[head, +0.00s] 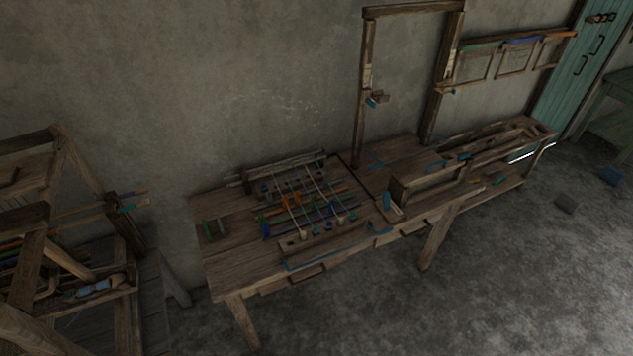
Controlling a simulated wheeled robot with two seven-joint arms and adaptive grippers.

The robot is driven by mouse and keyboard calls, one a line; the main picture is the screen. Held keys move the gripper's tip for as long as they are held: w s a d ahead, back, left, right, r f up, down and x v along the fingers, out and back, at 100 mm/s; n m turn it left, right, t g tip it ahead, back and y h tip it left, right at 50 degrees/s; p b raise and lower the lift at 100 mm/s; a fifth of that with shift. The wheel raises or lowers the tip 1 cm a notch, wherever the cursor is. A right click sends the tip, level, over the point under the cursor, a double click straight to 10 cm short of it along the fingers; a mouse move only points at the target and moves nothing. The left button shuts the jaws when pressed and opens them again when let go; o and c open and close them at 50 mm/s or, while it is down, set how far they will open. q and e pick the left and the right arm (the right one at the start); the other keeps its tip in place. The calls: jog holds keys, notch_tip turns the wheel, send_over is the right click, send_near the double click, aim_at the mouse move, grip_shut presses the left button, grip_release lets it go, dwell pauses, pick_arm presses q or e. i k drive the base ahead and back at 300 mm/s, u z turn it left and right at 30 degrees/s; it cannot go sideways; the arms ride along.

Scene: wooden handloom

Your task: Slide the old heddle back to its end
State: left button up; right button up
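A small wooden handloom (306,205) lies on the long wooden workbench (240,262). Pale cords run across it from back to front, over several coloured bars in orange, blue and green. A wooden bar (290,170) lies along its back edge, and a thicker wooden beam (322,238) lies along its front. I cannot tell which bar is the old heddle. Neither of my grippers shows in the head view.
A larger wooden frame (62,150) with shelves stands at the left, with a gap to the bench. A wooden box (430,183) sits on the bench's right half. An upright frame (366,60) rises behind. The floor (480,270) in front is mostly clear.

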aim_at(269, 199)
jog(key=z, duration=0.35)
jog(key=i, duration=1.25)
jog(key=u, duration=0.75)
